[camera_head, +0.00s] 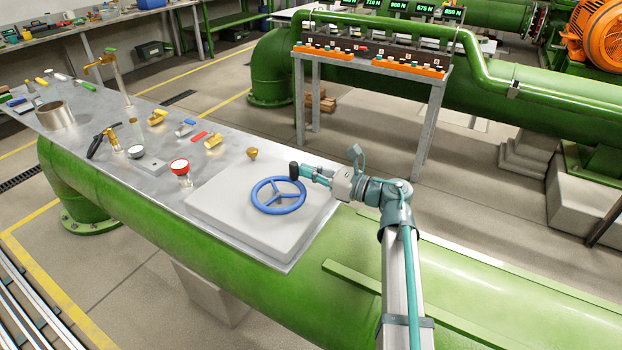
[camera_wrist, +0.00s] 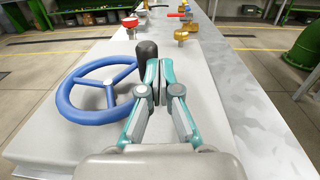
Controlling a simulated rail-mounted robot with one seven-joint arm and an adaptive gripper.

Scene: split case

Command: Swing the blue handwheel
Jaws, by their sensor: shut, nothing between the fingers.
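The blue handwheel (camera_head: 278,195) has three spokes and lies flat on a pale raised plate (camera_head: 235,218) on the metal bench. A dark upright knob handle (camera_head: 293,170) stands at its far right rim. The wheel fills the left of the wrist view (camera_wrist: 97,91), with the knob (camera_wrist: 147,54) at its upper right. My gripper (camera_head: 305,172) is beside the knob on its right, with its fingers together and nothing between them. In the wrist view the fingertips (camera_wrist: 158,70) are just right of the knob. I cannot tell whether they touch it.
A brass knob (camera_head: 252,153), a red-topped valve (camera_head: 180,167) and several small fittings stand further along the bench (camera_head: 150,140). A frame with orange control boxes (camera_head: 409,68) stands behind. Free room lies above the plate, left of the wheel.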

